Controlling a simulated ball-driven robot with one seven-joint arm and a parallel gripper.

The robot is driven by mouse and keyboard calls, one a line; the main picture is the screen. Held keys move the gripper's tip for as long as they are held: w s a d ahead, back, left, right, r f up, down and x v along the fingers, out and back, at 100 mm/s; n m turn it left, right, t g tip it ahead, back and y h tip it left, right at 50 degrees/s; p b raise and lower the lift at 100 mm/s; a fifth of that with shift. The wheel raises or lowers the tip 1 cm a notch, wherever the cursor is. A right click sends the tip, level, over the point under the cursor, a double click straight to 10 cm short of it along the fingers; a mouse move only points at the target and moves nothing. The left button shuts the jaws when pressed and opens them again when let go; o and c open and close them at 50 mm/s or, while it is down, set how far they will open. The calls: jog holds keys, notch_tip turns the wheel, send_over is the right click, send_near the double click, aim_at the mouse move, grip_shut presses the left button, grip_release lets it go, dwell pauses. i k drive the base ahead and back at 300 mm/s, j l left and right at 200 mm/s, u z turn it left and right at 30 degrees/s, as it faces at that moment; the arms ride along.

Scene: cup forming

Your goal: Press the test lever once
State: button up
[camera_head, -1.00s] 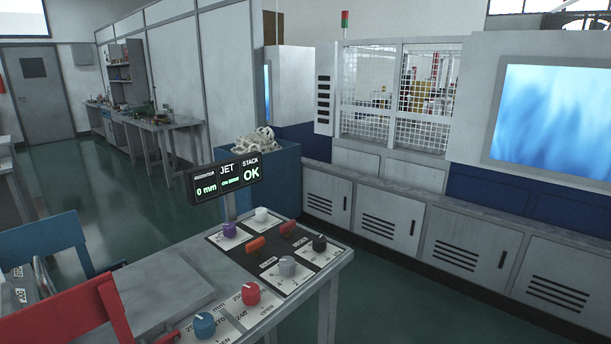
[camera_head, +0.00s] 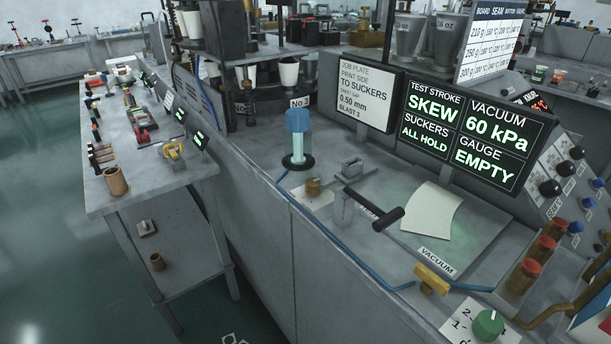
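A curved cream sheet (camera_head: 432,210) lies just right of the grip, above a plate marked VACUUM (camera_head: 437,261). A black display (camera_head: 471,135) behind it reads test stroke SKEW, vacuum 60 kPa, suckers ALL HOLD, gauge EMPTY. My gripper is not in view.
A clear cylinder with a blue cap (camera_head: 297,120) and a brass knob (camera_head: 313,187) stand left of the lever. A tool bench (camera_head: 150,190) stands left; open floor lies beyond.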

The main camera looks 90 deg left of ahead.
aim_at(386, 219)
jog(key=u, duration=1.55)
